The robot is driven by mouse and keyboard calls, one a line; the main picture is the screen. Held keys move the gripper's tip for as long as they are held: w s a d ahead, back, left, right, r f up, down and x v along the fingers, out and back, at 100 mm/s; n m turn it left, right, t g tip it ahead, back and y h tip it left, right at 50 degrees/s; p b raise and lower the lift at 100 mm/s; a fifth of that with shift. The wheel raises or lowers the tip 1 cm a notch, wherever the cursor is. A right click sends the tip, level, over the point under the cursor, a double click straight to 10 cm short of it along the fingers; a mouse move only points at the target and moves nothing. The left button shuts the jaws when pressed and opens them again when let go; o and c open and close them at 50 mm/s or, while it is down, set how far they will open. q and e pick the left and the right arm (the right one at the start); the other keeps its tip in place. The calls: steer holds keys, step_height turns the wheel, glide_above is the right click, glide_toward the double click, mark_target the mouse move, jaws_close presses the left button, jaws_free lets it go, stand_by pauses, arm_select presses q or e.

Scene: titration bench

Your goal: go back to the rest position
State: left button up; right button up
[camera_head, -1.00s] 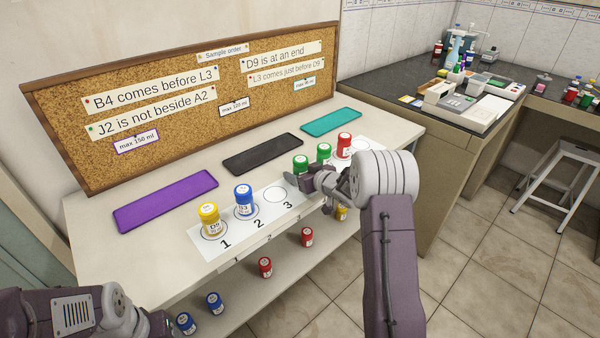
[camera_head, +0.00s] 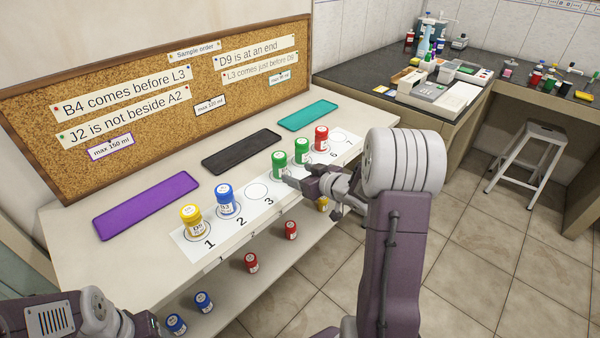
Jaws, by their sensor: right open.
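My right gripper (camera_head: 300,180) is open and empty, just in front of a green bottle (camera_head: 279,164) on the numbered white strip (camera_head: 259,210). I cannot tell whether it touches the bottle. A second green bottle (camera_head: 301,151) and a red bottle (camera_head: 321,138) stand further right on the strip. A yellow bottle (camera_head: 192,219) stands at spot 1 and a blue bottle (camera_head: 226,199) at spot 2. The circle at spot 3 is bare. My left arm shows at the bottom left; its gripper tips are not visible.
Purple (camera_head: 146,205), black (camera_head: 241,151) and teal (camera_head: 307,115) mats lie behind the strip. A corkboard (camera_head: 150,60) with notes stands at the back. A lower shelf (camera_head: 231,294) holds several bottles. A dark counter (camera_head: 361,78) with equipment and a stool (camera_head: 535,150) are at the right.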

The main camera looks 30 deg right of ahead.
stand_by(0.4)
steer(key=a+r+n+y, duration=0.1)
steer(key=a+r, duration=0.3)
steer(key=a, duration=0.9)
steer(key=s+f+m+g+h, duration=0.2)
steer(key=s+f+g, duration=0.45)
steer(key=s, duration=0.55)
steer(key=s+f+m+g+h, duration=0.15)
steer(key=s+f+g, duration=0.45)
steer(key=s, duration=0.6)
step_height(320, 180, up, 14)
steer(key=p, duration=1.4)
steer(key=shift+s+d+f+p, duration=0.25)
steer(key=shift+d+p, duration=0.1)
steer(key=shift+d, duration=0.1)
